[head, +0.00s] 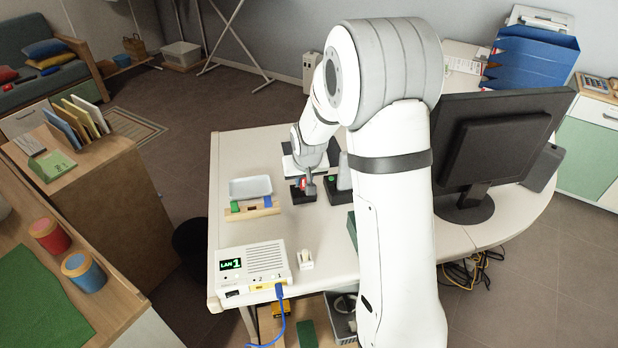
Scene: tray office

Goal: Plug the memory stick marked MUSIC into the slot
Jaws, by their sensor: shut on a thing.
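My gripper (304,182) is low over the back part of the white desk, shut on a small red piece (310,187). The piece looks like a memory stick, but no marking on it can be read. A small dark block (299,194) is right below the gripper; I cannot tell whether they touch. A wooden rack (248,212) nearer the front holds a green piece (235,207) and a blue piece (267,201). A white box (268,260) with a "LAN 1" display stands at the front left. A dark opening (232,293) shows on its front face.
A blue cable (280,295) hangs from the white box. A monitor (500,145) is at the right. My arm hides the desk's middle.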

